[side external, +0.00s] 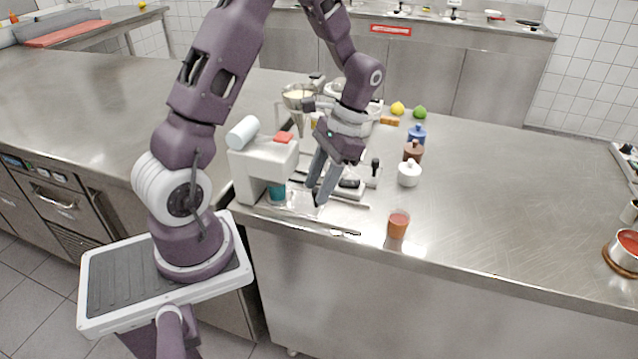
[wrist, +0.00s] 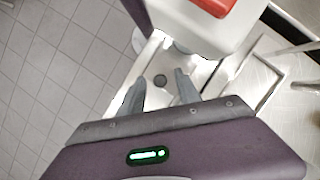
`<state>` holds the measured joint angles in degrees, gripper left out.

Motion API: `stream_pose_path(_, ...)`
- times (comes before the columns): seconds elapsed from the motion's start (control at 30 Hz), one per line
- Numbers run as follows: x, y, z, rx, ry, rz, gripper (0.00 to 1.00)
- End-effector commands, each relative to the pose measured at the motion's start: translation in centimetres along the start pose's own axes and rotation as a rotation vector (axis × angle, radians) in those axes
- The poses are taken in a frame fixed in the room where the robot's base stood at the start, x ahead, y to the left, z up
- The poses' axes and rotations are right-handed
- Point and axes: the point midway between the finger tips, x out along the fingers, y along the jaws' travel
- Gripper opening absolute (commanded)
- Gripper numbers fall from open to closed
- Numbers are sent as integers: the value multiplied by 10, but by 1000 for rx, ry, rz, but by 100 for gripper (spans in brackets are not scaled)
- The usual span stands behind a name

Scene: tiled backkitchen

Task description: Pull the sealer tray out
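The sealer (side external: 265,165) is a white machine with a red block on top and a pale film roll, near the front edge of the steel counter. A teal cup (side external: 277,191) shows under its head. In the wrist view the sealer's white body (wrist: 215,28) is at the top. A pale, flat tray-like part with a dark round knob (wrist: 160,81) shows below it. My gripper (wrist: 160,88) is open, with its fingers on either side of the knob in that picture. Whether they touch it, I cannot tell. In the side view my gripper (side external: 316,195) points down just right of the sealer.
A cup of red-brown drink (side external: 398,224) stands near the counter's front edge. White (side external: 409,173), brown (side external: 413,151) and blue (side external: 416,134) lidded jars, a lemon (side external: 397,108) and a lime (side external: 420,112) stand behind.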

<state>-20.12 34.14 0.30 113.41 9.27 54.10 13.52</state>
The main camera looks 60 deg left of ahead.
Motion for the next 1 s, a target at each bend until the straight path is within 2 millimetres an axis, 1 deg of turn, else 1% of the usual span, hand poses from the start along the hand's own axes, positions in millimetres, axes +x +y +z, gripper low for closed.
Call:
stream_pose_path(0.23,2,0,0,0,2,-1,40)
stream_pose_path(0.43,2,0,0,0,2,-1,1)
stream_pose_path(1.0,1,0,0,0,2,-1,0)
